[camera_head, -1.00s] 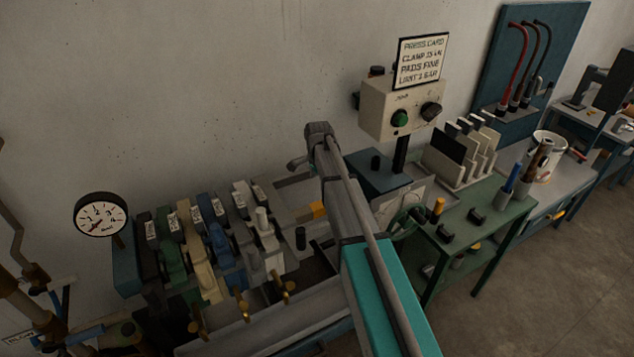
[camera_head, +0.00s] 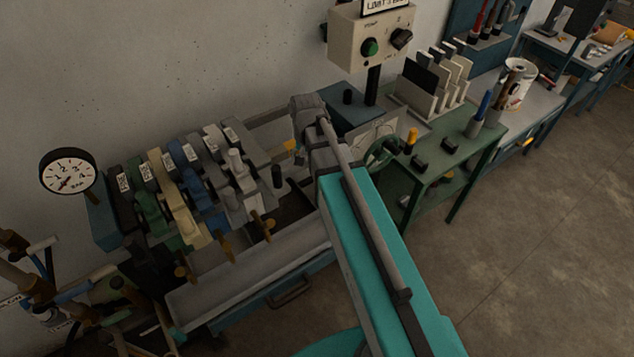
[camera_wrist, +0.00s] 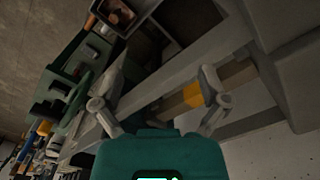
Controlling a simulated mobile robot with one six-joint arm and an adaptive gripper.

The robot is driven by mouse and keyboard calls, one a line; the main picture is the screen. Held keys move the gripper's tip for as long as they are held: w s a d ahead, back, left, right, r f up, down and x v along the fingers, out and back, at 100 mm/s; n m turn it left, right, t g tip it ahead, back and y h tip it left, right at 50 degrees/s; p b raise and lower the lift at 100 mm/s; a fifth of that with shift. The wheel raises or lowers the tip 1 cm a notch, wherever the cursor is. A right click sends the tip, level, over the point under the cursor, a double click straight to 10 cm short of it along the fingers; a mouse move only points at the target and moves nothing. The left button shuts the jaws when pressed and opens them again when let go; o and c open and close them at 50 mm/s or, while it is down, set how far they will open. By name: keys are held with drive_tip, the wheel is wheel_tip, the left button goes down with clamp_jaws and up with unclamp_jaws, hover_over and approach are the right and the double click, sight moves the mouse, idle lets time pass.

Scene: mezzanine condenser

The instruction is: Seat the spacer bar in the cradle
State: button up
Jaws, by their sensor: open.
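My gripper (camera_wrist: 160,108) shows in the wrist view with its two fingers spread apart and nothing between the tips. A brownish bar with a yellow-orange band (camera_wrist: 194,95) lies beyond the right finger, which overlaps it; it looks like the spacer bar. It seems to lie between pale grey rails (camera_wrist: 190,68), but I cannot tell whether these are the cradle or whether the bar is seated. In the head view an orange patch (camera_head: 290,146) shows just left of my arm's end. My gripper is hidden there behind my arm.
A row of coloured plate blocks (camera_head: 185,190) stands left of my arm, with brass-coloured handles in front. A control box (camera_head: 370,38) rises behind. A green bench (camera_head: 455,160) with a handwheel (camera_head: 381,150) stands right. A gauge (camera_head: 68,173) is far left. Open floor lies right.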

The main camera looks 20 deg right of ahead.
drive_tip(key=s+n, duration=0.4)
drive_tip(key=s, duration=0.5)
drive_tip(key=shift+n, duration=0.3)
drive_tip(key=shift+d+f, duration=0.1)
wheel_tip(320, 180, down, 9)
drive_tip(key=b, duration=0.9)
